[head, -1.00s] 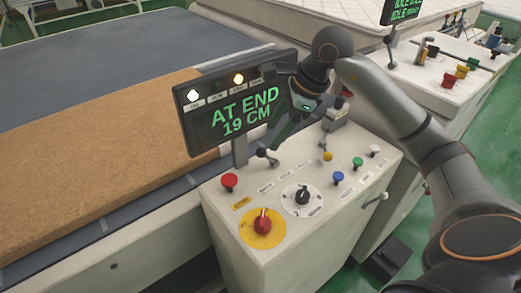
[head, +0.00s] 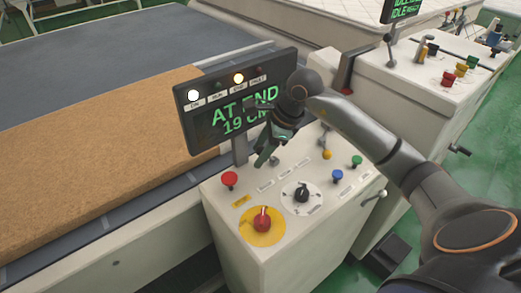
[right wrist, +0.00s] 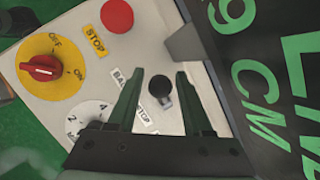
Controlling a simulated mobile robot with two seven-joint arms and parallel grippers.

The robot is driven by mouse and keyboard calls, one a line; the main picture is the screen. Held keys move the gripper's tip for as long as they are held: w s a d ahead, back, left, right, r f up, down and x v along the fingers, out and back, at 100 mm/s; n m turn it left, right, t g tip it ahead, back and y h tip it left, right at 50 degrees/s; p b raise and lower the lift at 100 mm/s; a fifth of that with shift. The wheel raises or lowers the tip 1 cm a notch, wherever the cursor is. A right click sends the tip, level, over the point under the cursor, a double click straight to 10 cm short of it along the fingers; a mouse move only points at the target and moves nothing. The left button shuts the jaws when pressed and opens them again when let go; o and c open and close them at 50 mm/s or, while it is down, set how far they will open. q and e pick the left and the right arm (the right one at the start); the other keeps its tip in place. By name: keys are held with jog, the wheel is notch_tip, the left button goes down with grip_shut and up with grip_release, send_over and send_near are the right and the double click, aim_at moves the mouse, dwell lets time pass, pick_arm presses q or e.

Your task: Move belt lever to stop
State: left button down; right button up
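The belt lever is a short stick with a round black knob (right wrist: 160,87), standing on the cream control panel (right wrist: 62,95) in the right wrist view. A partly covered label beside it ends in "STOP". My right gripper (right wrist: 159,76) is open, with one dark green finger on each side of the knob and gaps visible between. In the head view my right gripper (head: 268,150) points down at the panel just right of the display post and mostly hides the lever. My left gripper is not in view.
The display (head: 235,100) reads "AT END 19 CM" and stands close beside my right gripper. A red button (head: 229,179), a red switch on a yellow disc (head: 262,222) and a black dial (head: 302,193) sit nearby. A brown mattress slab (head: 100,150) lies on the belt at left.

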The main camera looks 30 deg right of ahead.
grip_shut()
dwell(1.1)
